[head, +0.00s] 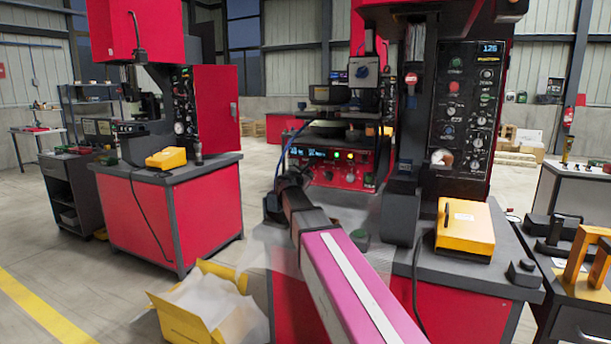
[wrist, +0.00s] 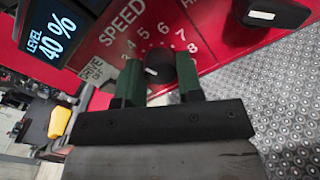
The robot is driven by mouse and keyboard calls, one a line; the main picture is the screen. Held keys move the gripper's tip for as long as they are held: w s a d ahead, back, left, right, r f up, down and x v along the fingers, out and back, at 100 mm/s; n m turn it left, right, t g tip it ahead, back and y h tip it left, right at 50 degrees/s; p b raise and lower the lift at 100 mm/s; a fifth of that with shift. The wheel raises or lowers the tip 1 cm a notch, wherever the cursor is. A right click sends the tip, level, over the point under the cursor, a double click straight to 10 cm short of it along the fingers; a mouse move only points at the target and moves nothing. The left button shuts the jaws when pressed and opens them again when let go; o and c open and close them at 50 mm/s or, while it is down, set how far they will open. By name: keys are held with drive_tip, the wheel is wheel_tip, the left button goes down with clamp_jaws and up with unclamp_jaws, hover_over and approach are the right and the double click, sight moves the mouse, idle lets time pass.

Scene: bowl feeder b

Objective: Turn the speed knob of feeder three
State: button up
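The speed knob (wrist: 160,68) is a small black knob with a white mark, on a red panel (wrist: 215,30) beside the word SPEED and a ring of printed numbers. My gripper (wrist: 161,80) has one green finger on each side of it. In the head view, my gripper (head: 283,178) is at the left end of the red control box (head: 345,178), which has lit displays. My arm partly hides that end. I see no feeder number.
A level display (wrist: 52,25) reading 40% and another black knob (wrist: 275,12) flank the speed knob. A tall black panel (head: 463,110) with several knobs rises to the right. A yellow box (head: 465,230) sits on the bench. An open yellow carton (head: 185,312) stands on the floor.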

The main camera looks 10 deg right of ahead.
drive_tip(key=shift+c, duration=0.7)
drive_tip(key=shift+m, duration=2.9)
drive_tip(key=shift+s, duration=0.1)
drive_tip(key=o, duration=0.9)
drive_tip(key=shift+o, duration=0.2)
